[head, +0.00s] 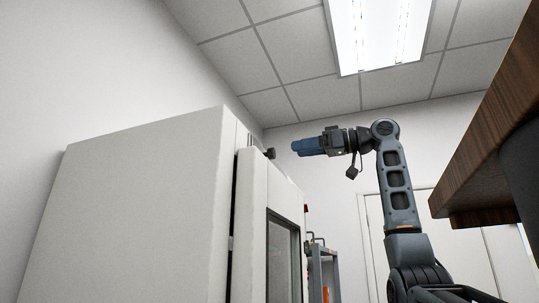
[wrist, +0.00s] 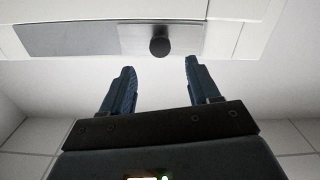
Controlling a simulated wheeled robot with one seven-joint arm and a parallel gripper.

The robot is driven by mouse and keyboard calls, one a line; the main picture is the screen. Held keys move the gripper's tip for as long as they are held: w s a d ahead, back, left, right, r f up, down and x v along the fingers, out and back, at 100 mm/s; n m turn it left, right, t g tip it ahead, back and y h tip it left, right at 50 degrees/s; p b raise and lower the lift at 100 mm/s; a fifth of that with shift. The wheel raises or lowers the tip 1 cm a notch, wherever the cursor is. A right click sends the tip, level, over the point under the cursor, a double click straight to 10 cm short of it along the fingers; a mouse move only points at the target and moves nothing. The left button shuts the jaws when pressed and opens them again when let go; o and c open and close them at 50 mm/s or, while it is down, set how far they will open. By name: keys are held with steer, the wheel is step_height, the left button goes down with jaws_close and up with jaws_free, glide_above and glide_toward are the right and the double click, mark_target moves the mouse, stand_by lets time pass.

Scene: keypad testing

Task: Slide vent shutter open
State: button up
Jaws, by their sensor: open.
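The knob also shows at the cabinet's top edge in the head view (head: 269,153). My gripper (wrist: 160,78) is open and empty, its two blue fingers pointing at the knob with a gap before it. In the head view my gripper (head: 294,147) is just right of the knob at about its height.
The large white cabinet (head: 145,200) has a door with a dark window (head: 283,260). A wooden tabletop (head: 490,125) overhangs at the right. A grey rack (head: 320,268) stands behind, near a white door (head: 375,240). The air above the cabinet is clear.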

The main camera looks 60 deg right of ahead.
mark_target(274, 153)
steer(key=w, duration=0.2)
steer(key=w+p, duration=0.1)
steer(key=w, duration=0.2)
steer(key=w+p, duration=0.1)
steer(key=w, duration=0.1)
steer(key=shift+w+a, duration=0.3)
jaws_close()
stand_by(0.4)
